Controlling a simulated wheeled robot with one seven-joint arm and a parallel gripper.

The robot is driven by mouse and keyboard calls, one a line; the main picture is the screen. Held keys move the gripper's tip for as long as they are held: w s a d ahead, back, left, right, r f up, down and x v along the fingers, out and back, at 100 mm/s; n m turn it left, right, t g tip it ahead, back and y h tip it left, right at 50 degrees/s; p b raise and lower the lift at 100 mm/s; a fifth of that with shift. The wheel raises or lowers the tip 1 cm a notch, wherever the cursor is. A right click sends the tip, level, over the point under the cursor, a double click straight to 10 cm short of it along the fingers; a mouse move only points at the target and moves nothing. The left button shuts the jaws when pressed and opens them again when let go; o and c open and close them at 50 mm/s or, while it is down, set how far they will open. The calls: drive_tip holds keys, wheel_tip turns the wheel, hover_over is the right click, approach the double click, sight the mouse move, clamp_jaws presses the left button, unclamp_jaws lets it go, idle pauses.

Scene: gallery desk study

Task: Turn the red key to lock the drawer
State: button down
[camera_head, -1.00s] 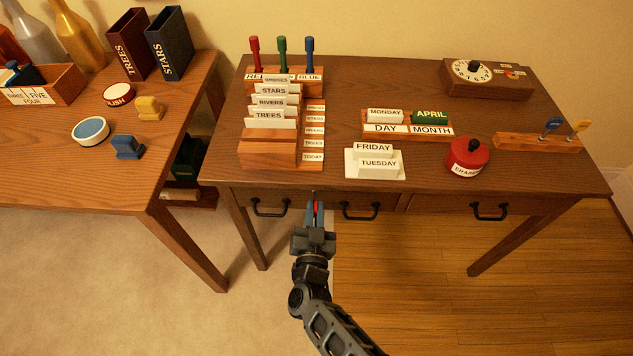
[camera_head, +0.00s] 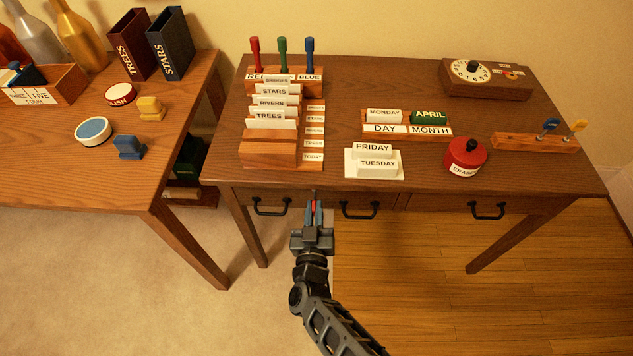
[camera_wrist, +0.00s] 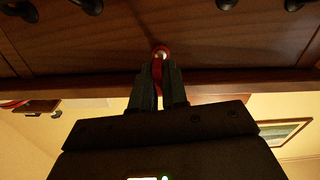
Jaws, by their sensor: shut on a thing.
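The red key (camera_head: 314,207) is at the desk's front, between the left and middle drawer handles. My gripper (camera_head: 313,214) is in front of it with its fingers shut on the key. In the wrist view the key's red head (camera_wrist: 160,52) shows at the tips of my gripper (camera_wrist: 158,75), against the dark wood drawer front (camera_wrist: 90,55). The drawer fronts look flush with the desk. The key's shaft and the lock are mostly hidden by the fingers, so I cannot tell the key's turn angle clearly.
Black handles (camera_head: 271,207) and (camera_head: 360,211) stick out on either side of the key. The desk top (camera_head: 330,100) holds a card rack, calendar blocks and a red eraser pot (camera_head: 466,158). A second table (camera_head: 80,170) stands at left. Floor in front is free.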

drive_tip(key=c, duration=0.6)
unclamp_jaws()
drive_tip(key=shift+m+b, duration=0.45)
drive_tip(key=shift+m, duration=0.65)
drive_tip(key=shift+s, duration=0.25)
